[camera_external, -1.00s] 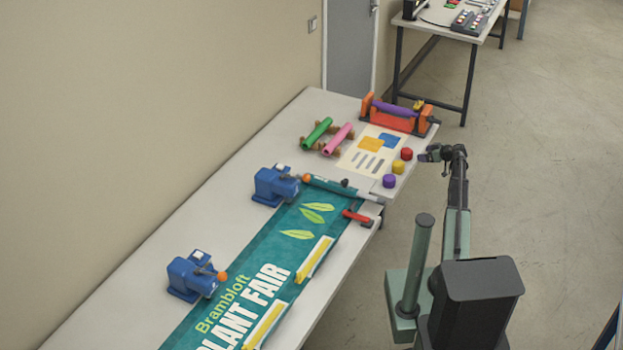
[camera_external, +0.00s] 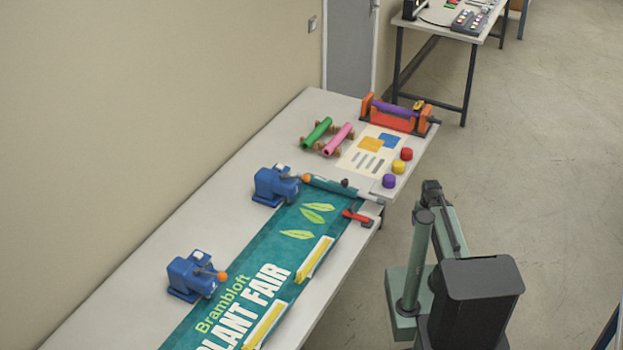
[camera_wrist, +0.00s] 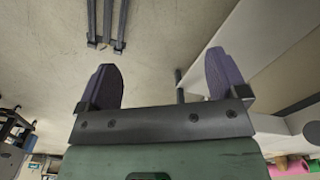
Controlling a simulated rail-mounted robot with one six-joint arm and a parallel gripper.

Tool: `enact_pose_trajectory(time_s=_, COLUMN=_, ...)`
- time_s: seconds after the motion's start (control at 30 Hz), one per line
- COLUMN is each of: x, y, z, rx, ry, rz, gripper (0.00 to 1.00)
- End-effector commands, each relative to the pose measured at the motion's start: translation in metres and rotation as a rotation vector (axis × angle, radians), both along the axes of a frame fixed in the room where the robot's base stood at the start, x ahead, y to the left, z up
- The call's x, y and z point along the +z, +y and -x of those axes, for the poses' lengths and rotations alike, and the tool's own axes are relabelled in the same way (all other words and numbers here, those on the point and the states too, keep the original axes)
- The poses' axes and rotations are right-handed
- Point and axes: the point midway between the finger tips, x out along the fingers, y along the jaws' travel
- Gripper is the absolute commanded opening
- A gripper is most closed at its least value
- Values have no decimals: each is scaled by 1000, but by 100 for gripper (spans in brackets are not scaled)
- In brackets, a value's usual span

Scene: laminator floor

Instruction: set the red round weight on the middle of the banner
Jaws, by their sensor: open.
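The red round weight (camera_external: 406,154) stands on the table near its right edge, beside the yellow weight (camera_external: 398,167) and the purple weight (camera_external: 389,181). The teal banner (camera_external: 262,248) lies along the table, with white and green lettering and several leaf shapes; its near end runs out of the picture. My gripper shows in the wrist view (camera_wrist: 165,88) with its two fingers wide apart and nothing between them. In the external view my arm is folded back over its base, off the table's right side, and the fingertips cannot be made out. The weights are not in the wrist view.
Two blue devices (camera_external: 273,186) (camera_external: 192,276) stand along the banner's left edge. Yellow-and-white bars (camera_external: 314,259) and a red clamp (camera_external: 356,217) are at its right edge. Green (camera_external: 316,133) and pink (camera_external: 338,139) rolls and an orange holder (camera_external: 395,117) stand at the far end.

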Motion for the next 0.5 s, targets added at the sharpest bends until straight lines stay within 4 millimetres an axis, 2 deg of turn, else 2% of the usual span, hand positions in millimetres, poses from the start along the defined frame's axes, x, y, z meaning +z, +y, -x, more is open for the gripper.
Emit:
enact_pose_trajectory(time_s=0.03, x=38, y=-1, z=-22, rx=-3, ry=-1, rz=-1, gripper=92)
enact_pose_trajectory(time_s=0.07, x=55, y=-2, z=-45, rx=-5, ry=-4, rz=-4, gripper=92)
enact_pose_trajectory(time_s=0.13, x=98, y=-3, z=-122, rx=6, ry=-44, rz=-21, gripper=92)
enact_pose_trajectory(time_s=0.17, x=114, y=-4, z=-161, rx=21, ry=-73, rz=-29, gripper=92)
enact_pose_trajectory(time_s=0.2, x=130, y=-4, z=-209, rx=46, ry=-117, rz=-40, gripper=92)
enact_pose_trajectory(time_s=0.3, x=153, y=-5, z=-310, rx=119, ry=-230, rz=-57, gripper=92)
enact_pose_trajectory(time_s=0.4, x=151, y=-4, z=-369, rx=187, ry=-327, rz=-61, gripper=92)
enact_pose_trajectory(time_s=0.47, x=150, y=-3, z=-383, rx=226, ry=-375, rz=-58, gripper=92)
enact_pose_trajectory(time_s=0.5, x=151, y=-3, z=-381, rx=247, ry=-394, rz=-52, gripper=92)
